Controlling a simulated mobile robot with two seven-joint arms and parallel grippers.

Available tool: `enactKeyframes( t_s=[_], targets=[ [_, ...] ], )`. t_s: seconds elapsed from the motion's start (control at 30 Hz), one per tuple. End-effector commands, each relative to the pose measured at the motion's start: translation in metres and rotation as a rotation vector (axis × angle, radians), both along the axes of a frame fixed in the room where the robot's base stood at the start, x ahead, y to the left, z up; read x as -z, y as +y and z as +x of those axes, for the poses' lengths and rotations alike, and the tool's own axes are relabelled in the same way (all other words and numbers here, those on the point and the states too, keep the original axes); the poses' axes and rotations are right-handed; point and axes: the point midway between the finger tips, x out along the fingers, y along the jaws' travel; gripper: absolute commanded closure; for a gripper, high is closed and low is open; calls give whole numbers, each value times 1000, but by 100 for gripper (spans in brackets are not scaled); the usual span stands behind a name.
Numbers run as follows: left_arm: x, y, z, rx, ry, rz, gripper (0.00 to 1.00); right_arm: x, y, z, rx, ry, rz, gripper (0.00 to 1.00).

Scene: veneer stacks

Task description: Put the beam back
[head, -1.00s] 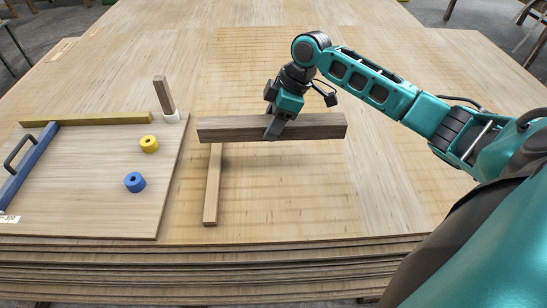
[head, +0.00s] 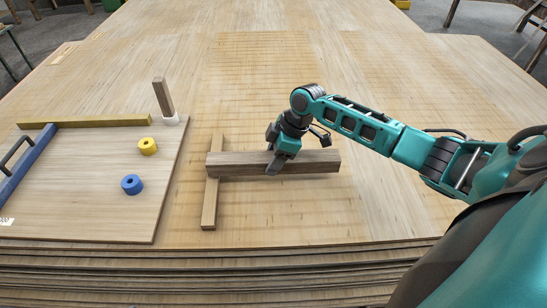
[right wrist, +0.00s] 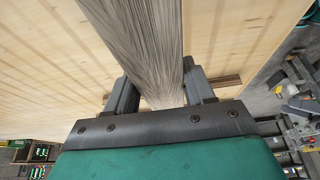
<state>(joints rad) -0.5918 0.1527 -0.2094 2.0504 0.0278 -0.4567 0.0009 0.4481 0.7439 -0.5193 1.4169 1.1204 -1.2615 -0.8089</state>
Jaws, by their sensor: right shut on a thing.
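The beam (head: 232,166) is a long grey-brown wooden bar lying crosswise in the head view. My right gripper (head: 276,168) is shut on it near its middle. In the right wrist view the beam (right wrist: 145,45) runs up between the two fingers (right wrist: 160,95). A thinner light wooden strip (head: 209,212) lies on the veneer stack, and the beam's left end passes over it. I cannot tell whether the beam touches the strip or the stack. My left gripper is not in view.
The veneer stack (head: 330,80) is clear behind the beam.

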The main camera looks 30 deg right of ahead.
Motion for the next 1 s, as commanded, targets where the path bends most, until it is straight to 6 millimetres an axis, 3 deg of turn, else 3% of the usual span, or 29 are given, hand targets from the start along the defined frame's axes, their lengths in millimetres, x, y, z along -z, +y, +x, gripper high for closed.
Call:
enactKeyframes(
  t_s=[0.53, 0.57, 0.8, 1.0],
  targets=[
    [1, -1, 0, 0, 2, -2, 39, 11, 0, 1, 0, -3, 1, 97],
    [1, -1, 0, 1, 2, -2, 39, 12, 0, 0, 0, 0, 0, 44],
    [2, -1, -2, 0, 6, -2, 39, 11, 0, 0, 0, 0, 0, 21],
    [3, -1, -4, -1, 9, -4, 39, 11, 0, 0, 0, -1, 0, 21]
  ],
)
